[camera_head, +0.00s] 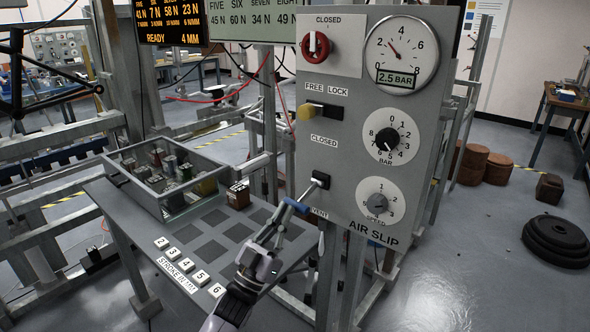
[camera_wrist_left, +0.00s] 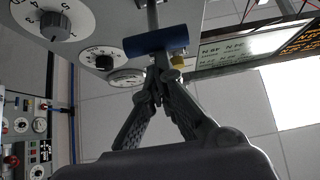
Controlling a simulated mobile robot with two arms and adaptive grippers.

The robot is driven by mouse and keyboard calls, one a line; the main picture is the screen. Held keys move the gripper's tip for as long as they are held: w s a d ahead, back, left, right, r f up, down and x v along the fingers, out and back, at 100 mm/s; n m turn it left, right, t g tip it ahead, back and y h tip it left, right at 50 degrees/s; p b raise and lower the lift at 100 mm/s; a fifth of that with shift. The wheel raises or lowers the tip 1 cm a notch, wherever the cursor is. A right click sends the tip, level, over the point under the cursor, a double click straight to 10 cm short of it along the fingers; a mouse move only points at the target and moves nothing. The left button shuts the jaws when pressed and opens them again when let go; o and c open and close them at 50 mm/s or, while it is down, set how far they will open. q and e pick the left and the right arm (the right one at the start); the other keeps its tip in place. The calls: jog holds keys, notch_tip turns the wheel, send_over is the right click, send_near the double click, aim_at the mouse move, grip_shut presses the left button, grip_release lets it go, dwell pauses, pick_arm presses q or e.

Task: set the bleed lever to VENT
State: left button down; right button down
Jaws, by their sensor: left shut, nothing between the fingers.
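The bleed lever is a grey shaft with a blue cross handle (camera_head: 296,205) on the grey AIR SLIP panel (camera_head: 345,218). Its shaft comes out of a dark slot (camera_head: 320,180) between the CLOSED label above and the VENT label below. The shaft slopes outward and down; I cannot tell its exact setting. My left gripper (camera_head: 281,218) is shut and empty, its fingertips close below the handle. In the left wrist view the closed fingertips (camera_wrist_left: 159,72) meet right at the blue handle (camera_wrist_left: 156,41); contact is unclear. My right gripper is not in view.
Above the lever are a yellow FREE/LOCK knob (camera_head: 308,113) and a red knob (camera_head: 315,46). Dials (camera_head: 388,140) and a gauge (camera_head: 401,54) reading 2.5 BAR sit to the right. A table (camera_head: 205,214) with a parts tray (camera_head: 178,209) stands at left.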

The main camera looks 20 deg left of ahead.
pick_arm(q)
jog(key=s+a+f, duration=0.1)
jog(key=s+a, duration=0.3)
jog(key=s, duration=0.8)
jog(key=shift+a+f, duration=0.15)
jog(key=shift+f, duration=0.2)
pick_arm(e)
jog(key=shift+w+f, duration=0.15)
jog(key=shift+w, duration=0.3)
